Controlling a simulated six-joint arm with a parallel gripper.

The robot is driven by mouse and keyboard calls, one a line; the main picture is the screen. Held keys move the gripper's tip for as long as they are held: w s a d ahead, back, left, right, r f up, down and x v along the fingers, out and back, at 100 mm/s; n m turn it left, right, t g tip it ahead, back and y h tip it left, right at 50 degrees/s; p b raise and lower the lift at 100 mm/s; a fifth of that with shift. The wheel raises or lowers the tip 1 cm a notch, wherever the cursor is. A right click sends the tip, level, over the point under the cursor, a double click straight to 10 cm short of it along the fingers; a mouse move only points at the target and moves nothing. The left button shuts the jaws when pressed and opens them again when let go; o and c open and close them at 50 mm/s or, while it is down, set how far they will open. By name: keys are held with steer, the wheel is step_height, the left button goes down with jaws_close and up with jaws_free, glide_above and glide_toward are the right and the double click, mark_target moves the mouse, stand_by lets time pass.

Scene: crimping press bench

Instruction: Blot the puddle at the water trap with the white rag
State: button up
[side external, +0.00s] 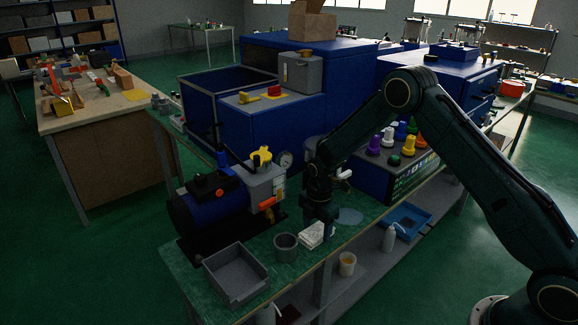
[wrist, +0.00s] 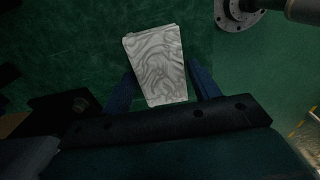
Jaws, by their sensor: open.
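The white rag (side external: 312,236) lies folded on the green bench top near its front edge. In the wrist view the rag (wrist: 157,62) is a pale, wrinkled pad. My gripper (wrist: 161,68) is open, with one blue finger on either side of the rag. In the side view my gripper (side external: 325,230) points down at the rag, partly covering it; I cannot tell whether the fingers touch it. The puddle (side external: 350,216) is a pale, flat patch on the bench just right of my gripper. I cannot clearly make out the water trap.
A grey cup (side external: 286,248) and an open grey tray (side external: 236,275) stand left of the rag. A blue motor unit (side external: 218,207) and a dial gauge (side external: 285,161) are behind. A panel with coloured knobs (side external: 376,160) stands behind the puddle. A lower shelf holds a bottle (side external: 389,238).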

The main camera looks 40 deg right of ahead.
steer(key=shift+r, duration=0.25)
stand_by(0.4)
steer(key=c, duration=0.7)
steer(key=o, duration=0.7)
steer(key=shift+r, duration=0.3)
steer(key=shift+c, duration=0.4)
steer(key=c, duration=0.6)
steer(key=shift+r, duration=0.2)
